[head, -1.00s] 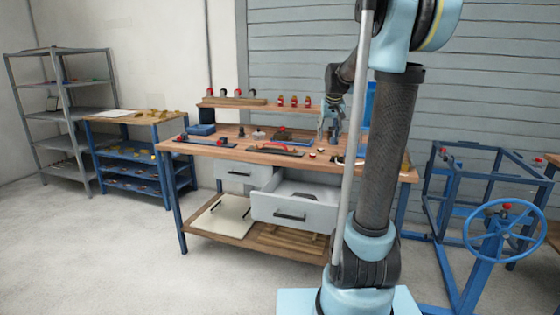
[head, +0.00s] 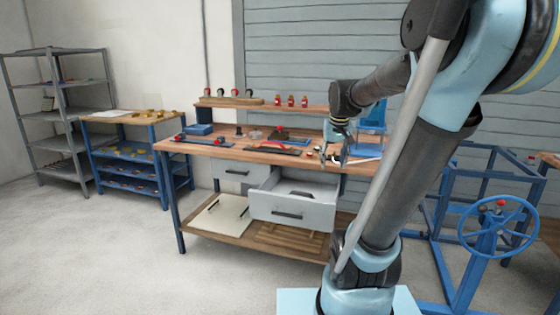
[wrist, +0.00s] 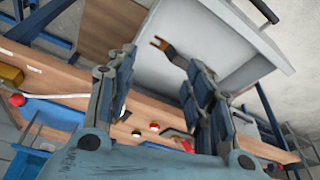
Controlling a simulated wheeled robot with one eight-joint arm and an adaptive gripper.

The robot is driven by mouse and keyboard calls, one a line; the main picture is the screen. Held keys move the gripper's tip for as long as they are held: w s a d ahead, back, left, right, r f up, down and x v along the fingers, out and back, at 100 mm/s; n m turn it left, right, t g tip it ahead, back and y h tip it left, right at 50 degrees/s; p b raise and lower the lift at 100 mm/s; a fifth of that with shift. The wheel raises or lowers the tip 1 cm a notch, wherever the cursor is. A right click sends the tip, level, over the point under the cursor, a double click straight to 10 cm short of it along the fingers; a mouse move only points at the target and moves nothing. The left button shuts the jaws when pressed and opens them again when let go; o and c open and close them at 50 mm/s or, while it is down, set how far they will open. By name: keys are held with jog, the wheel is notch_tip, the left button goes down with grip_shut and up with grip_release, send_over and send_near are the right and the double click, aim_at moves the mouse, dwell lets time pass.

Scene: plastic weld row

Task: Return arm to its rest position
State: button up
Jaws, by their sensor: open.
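Tools lie on the benchtop. A blue frame with a handwheel (head: 498,228) stands right. Grey shelving (head: 60,110) is at left. The front-left floor is clear.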

jog(key=s+f, duration=0.7)
jog(key=s, duration=0.3)
jog(key=s+f+g, duration=0.1)
jog(key=s+f, duration=0.6)
jog(key=s, duration=0.4)
jog(key=shift+d+f, duration=0.15)
jog(key=shift+f, duration=0.25)
jog(key=shift+w+f, duration=0.2)
jog(key=shift+w, duration=0.2)
